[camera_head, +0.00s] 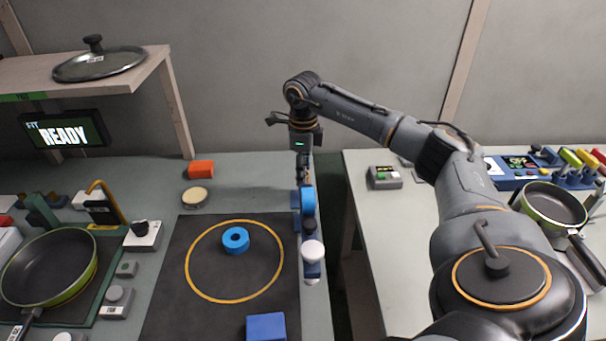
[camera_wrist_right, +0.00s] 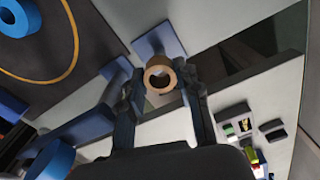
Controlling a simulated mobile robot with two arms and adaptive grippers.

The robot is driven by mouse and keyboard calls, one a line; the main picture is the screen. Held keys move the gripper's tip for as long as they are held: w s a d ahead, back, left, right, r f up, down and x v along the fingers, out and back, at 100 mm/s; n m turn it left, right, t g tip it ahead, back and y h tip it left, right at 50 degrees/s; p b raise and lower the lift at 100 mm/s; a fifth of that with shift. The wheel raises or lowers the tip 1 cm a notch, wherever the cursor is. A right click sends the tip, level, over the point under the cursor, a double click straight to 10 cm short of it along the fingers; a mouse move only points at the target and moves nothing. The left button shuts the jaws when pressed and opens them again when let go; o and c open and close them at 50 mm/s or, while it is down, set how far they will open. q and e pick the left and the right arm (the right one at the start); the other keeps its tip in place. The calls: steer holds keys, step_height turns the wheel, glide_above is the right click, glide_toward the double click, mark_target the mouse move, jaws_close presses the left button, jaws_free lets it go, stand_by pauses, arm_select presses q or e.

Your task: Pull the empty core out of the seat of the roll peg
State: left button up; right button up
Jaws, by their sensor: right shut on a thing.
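In the right wrist view the empty core (camera_wrist_right: 160,61), a short tan cardboard tube, sits between the two fingers of my right gripper (camera_wrist_right: 162,88), which is shut on it. A flat blue plate (camera_wrist_right: 150,44) shows just beyond the core. I cannot tell whether the core is still in a seat or clear of it. In the head view my right gripper (camera_head: 303,172) points down at the right edge of the left bench, behind a blue roll (camera_head: 308,202); the core is hidden there. My left gripper is not in view.
A second blue roll (camera_head: 236,240) lies inside the yellow ring on the dark mat (camera_head: 205,228). A blue block (camera_head: 266,327) is at the mat's near edge. A white knob (camera_head: 312,250) stands near the gripper. A gap separates the right bench (camera_head: 385,240).

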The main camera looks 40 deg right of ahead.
step_height(320, 180, up, 6)
steer(key=p, duration=0.4)
steer(key=shift+r+p, duration=0.25)
steer(key=shift+p, duration=0.05)
